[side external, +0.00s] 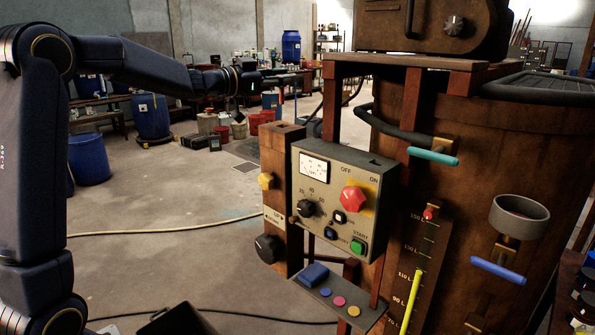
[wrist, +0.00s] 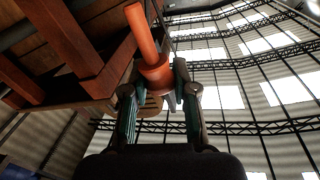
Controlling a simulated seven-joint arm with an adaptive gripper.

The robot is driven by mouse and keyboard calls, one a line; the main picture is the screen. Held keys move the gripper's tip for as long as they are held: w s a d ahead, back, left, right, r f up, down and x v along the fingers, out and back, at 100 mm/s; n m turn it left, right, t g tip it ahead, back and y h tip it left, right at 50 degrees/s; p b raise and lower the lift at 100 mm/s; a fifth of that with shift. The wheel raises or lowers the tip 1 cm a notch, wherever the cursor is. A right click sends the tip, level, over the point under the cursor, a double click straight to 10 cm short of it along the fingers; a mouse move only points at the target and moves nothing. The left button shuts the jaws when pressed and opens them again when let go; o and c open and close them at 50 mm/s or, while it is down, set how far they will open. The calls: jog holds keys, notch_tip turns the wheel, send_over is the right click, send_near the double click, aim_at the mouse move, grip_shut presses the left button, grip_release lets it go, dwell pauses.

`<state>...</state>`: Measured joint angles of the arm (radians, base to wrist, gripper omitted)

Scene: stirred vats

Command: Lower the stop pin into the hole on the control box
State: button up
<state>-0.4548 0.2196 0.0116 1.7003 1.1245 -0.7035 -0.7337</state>
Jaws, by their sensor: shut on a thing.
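The stop pin, an orange-red rod with a wider collar (wrist: 155,74), shows in the wrist view between the two fingers of my gripper (wrist: 154,88). My gripper is shut on it, and the fingers partly hide its lower part. In the side external view my arm reaches in from the left, its end above and left of the control box (side external: 327,234). The gripper and pin are too small and dark there to make out. The grey control box has a meter, a red knob and a green button. A small dark mark (side external: 376,162) lies on its top; I cannot tell if this is the hole.
A wooden post (side external: 274,195) with a yellow knob (side external: 266,181) stands at the box's left. A large brown vat (side external: 465,170) with handles and a level scale stands at its right. Wooden beams (wrist: 75,45) are close to the pin at upper left in the wrist view.

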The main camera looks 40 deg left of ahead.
jog(key=d+f+m+g+h, duration=0.1)
jog(key=d+h, duration=0.1)
jog(key=d, duration=0.7)
jog(key=d+m+h, duration=0.1)
jog(key=d+h, duration=0.1)
jog(key=d, duration=0.7)
jog(key=d+f+m+g+h, duration=0.1)
jog(key=d+m+h, duration=0.1)
jog(key=d, duration=0.7)
jog(key=shift+d+f+g+h, duration=0.2)
jog(key=shift+f+g+h, duration=0.1)
jog(key=shift+f+h, duration=0.1)
jog(key=shift+f, duration=1.95)
jog(key=shift+f, duration=2.55)
jog(key=o, duration=1)
jog(key=v, duration=1.2)
